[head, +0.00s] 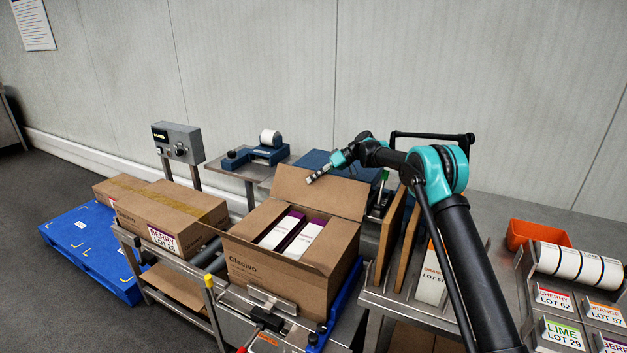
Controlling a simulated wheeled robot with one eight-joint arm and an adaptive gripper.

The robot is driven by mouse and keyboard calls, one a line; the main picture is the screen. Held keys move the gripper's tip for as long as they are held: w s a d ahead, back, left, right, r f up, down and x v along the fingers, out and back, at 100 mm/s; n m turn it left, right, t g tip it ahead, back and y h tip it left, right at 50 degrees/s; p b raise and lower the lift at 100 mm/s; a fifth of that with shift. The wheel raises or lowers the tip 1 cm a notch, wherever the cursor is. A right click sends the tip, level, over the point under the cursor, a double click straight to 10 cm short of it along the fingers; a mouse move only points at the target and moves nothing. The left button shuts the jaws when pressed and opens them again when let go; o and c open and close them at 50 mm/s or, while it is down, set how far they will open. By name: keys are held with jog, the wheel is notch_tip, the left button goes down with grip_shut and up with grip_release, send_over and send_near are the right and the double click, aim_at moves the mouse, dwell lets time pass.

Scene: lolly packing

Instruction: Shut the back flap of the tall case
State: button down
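The case (275,284) is an open brown carton marked Glacivo in the middle of the head view. Its back flap (325,195) stands up and leans back from the rear edge. Two white packs with purple ends, a left one (279,232) and a right one (305,240), are inside. My gripper (311,180) reaches in from the right, at the flap's upper part. Its tip overlaps the flap in the picture; I cannot tell whether they touch. Nothing shows in the gripper, and its fingers are too small to tell open from shut.
Taped cartons (168,215) stand left of the case, near a blue pallet (75,255). A tape dispenser (256,152) sits on a stand behind. Brown upright boards (390,240) and an orange bin (537,233) are on the right. A blue rail (343,305) runs beside the case.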

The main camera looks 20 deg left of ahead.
jog(key=shift+s+r+n+t, duration=0.4)
jog(key=shift+s+r+t, duration=0.1)
jog(key=shift+s+t, duration=0.3)
jog(key=s+n+t, duration=0.3)
jog(key=s+t, duration=0.2)
jog(key=s, duration=0.2)
jog(key=n+t, duration=0.3)
jog(key=t, duration=0.3)
send_over(291, 227)
jog(key=w, duration=0.3)
notch_tip(291, 227, down, 2)
jog(key=shift+f, duration=0.25)
jog(key=s+f, duration=0.2)
jog(key=f, duration=0.1)
jog(key=shift+g+h, duration=0.3)
jog(key=shift+s+f, duration=0.25)
jog(key=shift+f, duration=0.65)
jog(key=shift+s+f, duration=0.2)
jog(key=shift+f, duration=0.65)
